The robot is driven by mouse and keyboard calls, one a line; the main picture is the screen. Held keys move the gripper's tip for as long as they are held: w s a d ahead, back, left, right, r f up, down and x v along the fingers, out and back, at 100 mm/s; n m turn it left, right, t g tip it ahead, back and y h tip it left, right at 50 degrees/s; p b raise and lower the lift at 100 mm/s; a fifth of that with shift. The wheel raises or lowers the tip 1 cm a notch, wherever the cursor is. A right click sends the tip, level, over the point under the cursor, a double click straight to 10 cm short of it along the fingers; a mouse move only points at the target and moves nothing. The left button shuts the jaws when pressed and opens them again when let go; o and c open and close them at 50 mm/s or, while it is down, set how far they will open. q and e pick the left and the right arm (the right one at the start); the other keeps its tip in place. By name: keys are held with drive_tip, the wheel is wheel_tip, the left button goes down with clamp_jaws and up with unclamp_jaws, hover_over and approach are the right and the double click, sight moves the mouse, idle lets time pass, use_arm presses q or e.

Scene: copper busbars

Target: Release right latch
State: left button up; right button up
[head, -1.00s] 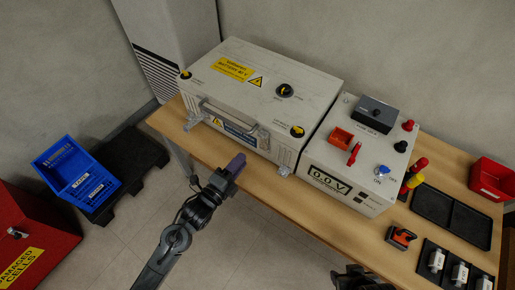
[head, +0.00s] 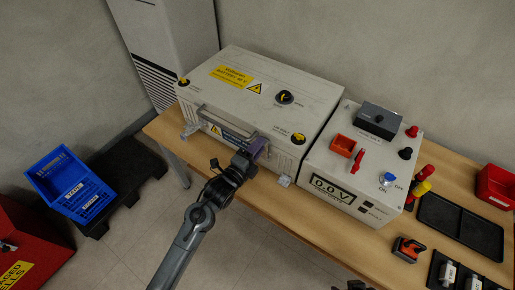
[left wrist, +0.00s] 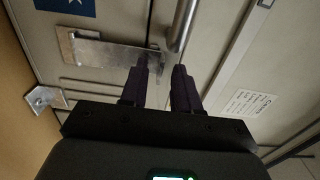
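The pale battery case (head: 290,75) sits on the wooden table, with a carrying handle (head: 213,118) along its front. Its right latch shows as a flat metal plate (left wrist: 98,50) in the left wrist view; in the head view my gripper mostly hides it. My left gripper (head: 257,150) is at the case's front, right of the handle. In the left wrist view, its two dark purple fingers (left wrist: 161,80) are apart, with the latch's end just ahead of the gap. I cannot tell if they touch it. My right gripper (head: 355,286) barely shows at the bottom edge.
A metal corner bracket (left wrist: 45,98) is near the case's lower edge. A grey control box (head: 335,190) reading 0.0 V stands close to the right.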

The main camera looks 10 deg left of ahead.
use_arm(q)
clamp_jaws()
idle(1.5)
